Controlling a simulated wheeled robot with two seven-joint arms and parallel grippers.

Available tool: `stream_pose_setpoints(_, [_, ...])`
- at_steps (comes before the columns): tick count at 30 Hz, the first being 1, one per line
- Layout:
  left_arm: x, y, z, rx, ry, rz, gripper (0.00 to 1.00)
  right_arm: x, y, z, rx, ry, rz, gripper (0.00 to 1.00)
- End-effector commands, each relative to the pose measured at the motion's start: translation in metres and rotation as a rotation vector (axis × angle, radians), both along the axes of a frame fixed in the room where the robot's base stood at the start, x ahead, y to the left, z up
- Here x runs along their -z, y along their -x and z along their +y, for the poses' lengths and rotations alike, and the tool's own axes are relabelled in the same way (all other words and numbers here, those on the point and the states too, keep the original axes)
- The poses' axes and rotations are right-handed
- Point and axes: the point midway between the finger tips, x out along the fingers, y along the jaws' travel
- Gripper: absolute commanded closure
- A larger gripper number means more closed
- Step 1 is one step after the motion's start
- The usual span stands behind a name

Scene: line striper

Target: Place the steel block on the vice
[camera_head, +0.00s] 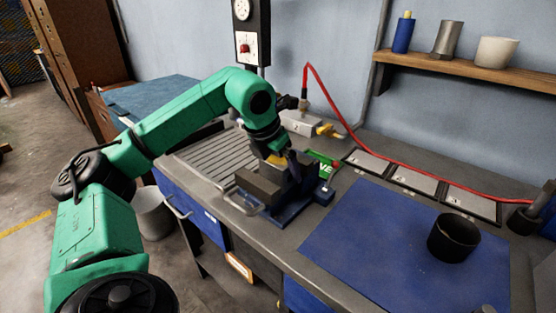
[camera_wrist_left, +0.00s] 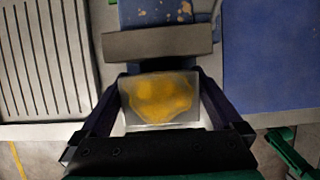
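My left gripper (camera_head: 283,160) is over the vice (camera_head: 300,207), with its fingers pointing down. In the left wrist view, its two fingers (camera_wrist_left: 160,90) press against opposite sides of the steel block (camera_wrist_left: 133,117), a grey block with a yellow patch on its face. In the head view only a small yellow part of the block shows beside the fingers. The vice has a blue base and dark grey jaws. In the wrist view one jaw bar (camera_wrist_left: 158,43) lies just beyond the block. Whether the block touches the vice is hidden. My right gripper is not in view.
A ribbed plate (camera_head: 215,150) lies left of the vice. A blue mat (camera_head: 370,235) with a dark cup (camera_head: 453,238) is to the right. Behind are grey trays (camera_head: 412,180), a red hose (camera_head: 345,115) and a metal device (camera_head: 300,122). A shelf (camera_head: 480,72) hangs on the wall.

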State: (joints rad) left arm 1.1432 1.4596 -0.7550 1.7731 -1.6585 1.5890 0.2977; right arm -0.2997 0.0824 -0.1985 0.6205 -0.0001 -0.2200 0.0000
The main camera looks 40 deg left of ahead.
Motion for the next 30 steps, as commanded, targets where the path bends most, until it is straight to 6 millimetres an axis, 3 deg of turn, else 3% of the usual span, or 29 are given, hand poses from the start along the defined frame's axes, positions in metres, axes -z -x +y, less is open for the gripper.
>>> stream_pose_setpoints(12, [-0.095,0.037,-0.001,0.002,0.001,-0.005,0.00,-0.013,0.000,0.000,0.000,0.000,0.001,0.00])
stream_pose_setpoints(15, [-0.108,0.043,-0.001,0.001,0.000,-0.003,0.00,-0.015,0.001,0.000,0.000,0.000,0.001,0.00])
stream_pose_setpoints(30, [-0.111,0.046,-0.001,0.000,0.000,0.000,0.00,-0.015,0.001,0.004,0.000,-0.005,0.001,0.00])
